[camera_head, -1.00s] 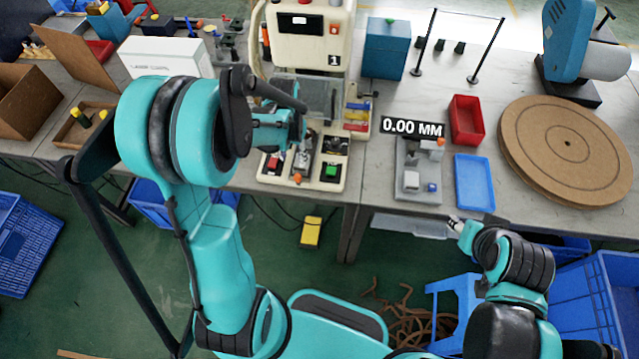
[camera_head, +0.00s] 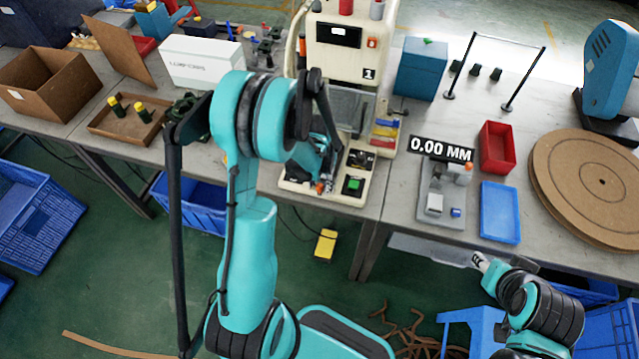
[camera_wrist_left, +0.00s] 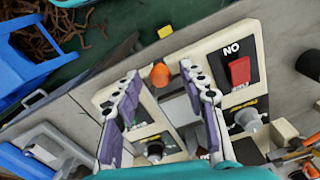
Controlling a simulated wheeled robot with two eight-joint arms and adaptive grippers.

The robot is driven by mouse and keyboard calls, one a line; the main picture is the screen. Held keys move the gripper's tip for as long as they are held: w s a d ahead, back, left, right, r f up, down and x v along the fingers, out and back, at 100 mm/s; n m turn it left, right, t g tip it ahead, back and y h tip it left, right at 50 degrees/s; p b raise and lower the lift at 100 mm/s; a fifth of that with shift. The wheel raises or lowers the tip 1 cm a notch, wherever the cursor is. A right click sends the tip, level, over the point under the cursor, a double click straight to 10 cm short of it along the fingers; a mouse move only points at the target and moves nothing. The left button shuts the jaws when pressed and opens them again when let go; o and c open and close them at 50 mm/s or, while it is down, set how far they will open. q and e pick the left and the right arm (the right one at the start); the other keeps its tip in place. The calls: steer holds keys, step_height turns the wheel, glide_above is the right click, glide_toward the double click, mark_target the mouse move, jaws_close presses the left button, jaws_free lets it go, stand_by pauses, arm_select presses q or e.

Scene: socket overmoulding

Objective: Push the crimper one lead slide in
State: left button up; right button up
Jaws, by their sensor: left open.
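Crimper one (camera_head: 340,52) is the pale machine marked "1" at the back of the bench, with a control panel at its foot. Its lead slide (camera_wrist_left: 178,106) is a grey block in a channel of the panel, with an orange knob (camera_wrist_left: 160,74) at the near end. My left gripper (camera_head: 324,180) is low over the panel, and in the left wrist view (camera_wrist_left: 158,71) its fingers stand apart on either side of the knob and slide. Contact cannot be told. My right gripper (camera_head: 479,262) is off the bench's front edge, its fingers too small to read.
On the panel a red switch (camera_wrist_left: 239,71) marked "NO" lies beside the slide, with a green button (camera_head: 353,185) on the other side. A gauge fixture (camera_head: 434,205), blue tray (camera_head: 499,212) and red bin (camera_head: 496,147) stand to the right. A yellow pedal (camera_head: 325,244) is on the floor.

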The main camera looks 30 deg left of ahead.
arm_select(q)
jaws_close()
steer(key=w, duration=0.3)
steer(key=w+a+b, duration=0.1)
steer(key=w, duration=0.2)
steer(key=w+a, duration=0.1)
steer(key=w, duration=0.3)
steer(key=shift+a, duration=0.25)
steer(key=shift+c, duration=1.2)
jaws_free()
steer(key=shift+w, duration=0.1)
steer(key=shift+o, duration=1.2)
